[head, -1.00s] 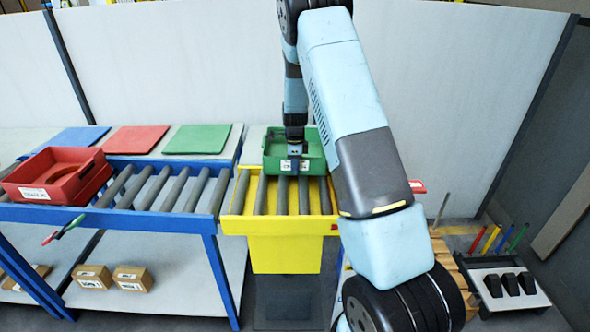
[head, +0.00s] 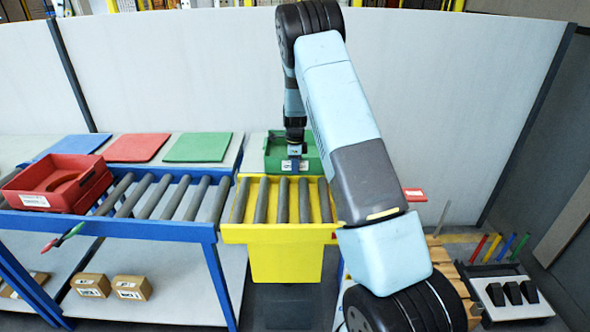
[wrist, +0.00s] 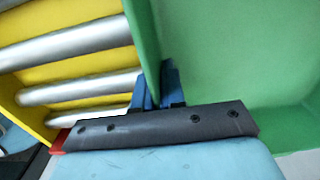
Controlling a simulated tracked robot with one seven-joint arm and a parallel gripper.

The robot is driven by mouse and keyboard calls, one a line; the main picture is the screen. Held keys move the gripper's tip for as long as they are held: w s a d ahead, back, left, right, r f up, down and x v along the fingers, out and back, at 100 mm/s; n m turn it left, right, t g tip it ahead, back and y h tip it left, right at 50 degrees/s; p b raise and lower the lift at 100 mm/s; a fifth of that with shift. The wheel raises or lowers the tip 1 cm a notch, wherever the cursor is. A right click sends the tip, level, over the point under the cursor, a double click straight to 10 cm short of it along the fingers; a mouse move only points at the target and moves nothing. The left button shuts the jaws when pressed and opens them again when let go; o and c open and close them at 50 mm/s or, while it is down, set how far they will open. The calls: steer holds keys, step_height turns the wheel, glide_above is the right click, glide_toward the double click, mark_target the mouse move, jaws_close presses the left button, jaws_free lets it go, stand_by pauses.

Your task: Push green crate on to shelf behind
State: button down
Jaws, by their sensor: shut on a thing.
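The green crate (head: 275,158) sits at the far end of the yellow roller stand (head: 285,236), on or over the grey shelf behind it; its underside is hidden. My gripper (head: 294,162) is at the crate's near wall, beside its white label. In the wrist view, the blue fingers of my gripper (wrist: 155,88) are shut on the crate's green wall, with the crate's inside (wrist: 225,60) on the right and rollers (wrist: 80,90) on the left.
A red crate (head: 25,199) sits on the blue-framed roller table at left. Blue, red and green mats (head: 197,147) lie on the shelf behind. The yellow stand's rollers are bare. A grey wall stands behind the shelf.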

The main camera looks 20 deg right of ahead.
steer(key=shift+w+d, duration=0.15)
steer(key=shift+w, duration=0.4)
steer(key=shift+w+d, duration=0.15)
steer(key=shift+w, duration=0.4)
steer(key=shift+w+d, duration=0.25)
steer(key=shift+w, duration=0.45)
steer(key=shift+w+d, duration=0.2)
steer(key=shift+w, duration=0.45)
steer(key=c, duration=1.1)
jaws_free()
step_height(320, 180, up, 14)
steer(key=shift+f, duration=0.1)
